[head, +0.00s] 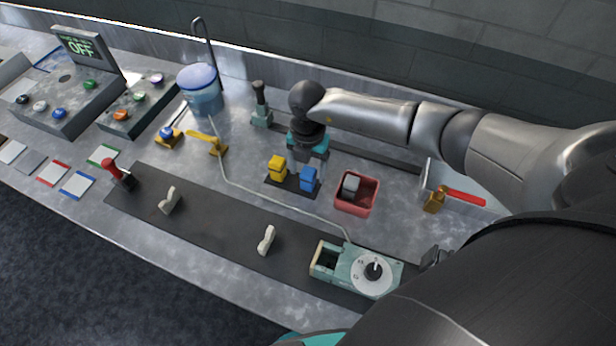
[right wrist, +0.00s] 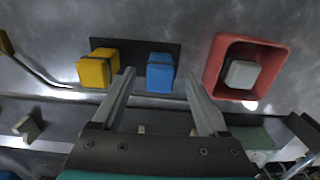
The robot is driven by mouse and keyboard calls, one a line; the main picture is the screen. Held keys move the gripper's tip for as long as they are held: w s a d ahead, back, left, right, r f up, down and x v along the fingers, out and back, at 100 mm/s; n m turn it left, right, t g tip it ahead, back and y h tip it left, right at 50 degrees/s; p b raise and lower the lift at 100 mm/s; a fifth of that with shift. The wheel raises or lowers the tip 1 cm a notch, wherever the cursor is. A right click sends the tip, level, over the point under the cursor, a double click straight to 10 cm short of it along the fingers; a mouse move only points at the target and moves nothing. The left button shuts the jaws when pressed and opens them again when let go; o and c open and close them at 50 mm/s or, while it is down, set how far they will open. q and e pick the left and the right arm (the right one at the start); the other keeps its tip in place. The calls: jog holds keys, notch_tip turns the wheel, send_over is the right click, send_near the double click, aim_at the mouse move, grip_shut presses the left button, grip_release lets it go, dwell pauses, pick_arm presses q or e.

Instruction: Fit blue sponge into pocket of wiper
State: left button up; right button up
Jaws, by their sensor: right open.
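The blue sponge (head: 309,179) stands on a small dark plate beside a yellow one. It also shows in the right wrist view (right wrist: 160,72). My right gripper (head: 308,160) is over the plate, open and empty. In the right wrist view its fingers (right wrist: 159,76) lie to either side of the blue sponge in the picture; I cannot tell how far above it they are. A teal unit with a white dial (head: 372,272), seemingly the wiper, lies at the front right. A dark pocket (head: 326,257) opens at its left end. My left gripper does not show.
A yellow sponge (head: 277,167) is left of the blue one. A red bin (head: 357,205) holds a grey block (head: 351,184). A thin pale tube (head: 270,194) crosses the bench. A red-handled valve (head: 462,196) is at the right. Pale levers (head: 267,241) stand on the front dark strip.

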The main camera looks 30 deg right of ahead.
jog(key=shift+f, duration=0.2)
grip_shut()
dwell(0.5)
